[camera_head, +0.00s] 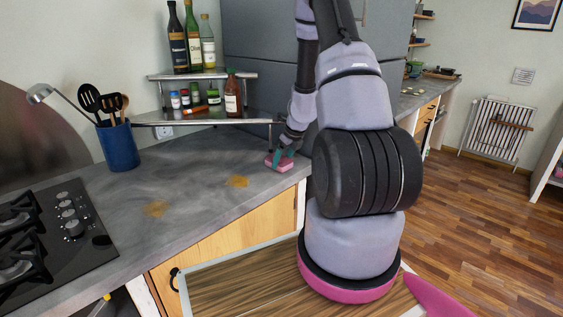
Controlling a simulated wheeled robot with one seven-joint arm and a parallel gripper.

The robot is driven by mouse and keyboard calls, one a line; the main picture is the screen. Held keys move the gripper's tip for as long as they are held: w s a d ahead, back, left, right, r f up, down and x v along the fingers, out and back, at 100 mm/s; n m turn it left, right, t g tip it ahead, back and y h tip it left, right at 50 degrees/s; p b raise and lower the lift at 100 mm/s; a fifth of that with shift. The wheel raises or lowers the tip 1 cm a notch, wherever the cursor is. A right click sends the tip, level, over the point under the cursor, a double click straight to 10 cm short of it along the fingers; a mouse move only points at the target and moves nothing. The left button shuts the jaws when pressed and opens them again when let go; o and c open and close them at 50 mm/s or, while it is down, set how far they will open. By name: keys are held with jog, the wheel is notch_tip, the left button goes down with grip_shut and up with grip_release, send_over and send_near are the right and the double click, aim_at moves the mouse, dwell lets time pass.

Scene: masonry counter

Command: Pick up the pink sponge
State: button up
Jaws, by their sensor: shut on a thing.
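The pink sponge (279,163) is at the right end of the grey counter (205,205), near its edge. My gripper (284,156) is shut on the sponge from above, with its small teal-looking fingertips on it. The sponge is at or just above the counter top; I cannot tell whether it touches. My arm fills the right middle of the view and hides what lies behind it.
Two yellowish stains (238,181) mark the counter. A blue utensil pot (119,146) and a black gas hob (55,235) are to the left. A corner shelf (205,119) with bottles and jars stands behind the gripper. The counter's middle is free of objects.

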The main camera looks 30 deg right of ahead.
aim_at(283, 160)
notch_tip(283, 160, up, 10)
dwell(0.5)
jog(key=shift+f, duration=0.1)
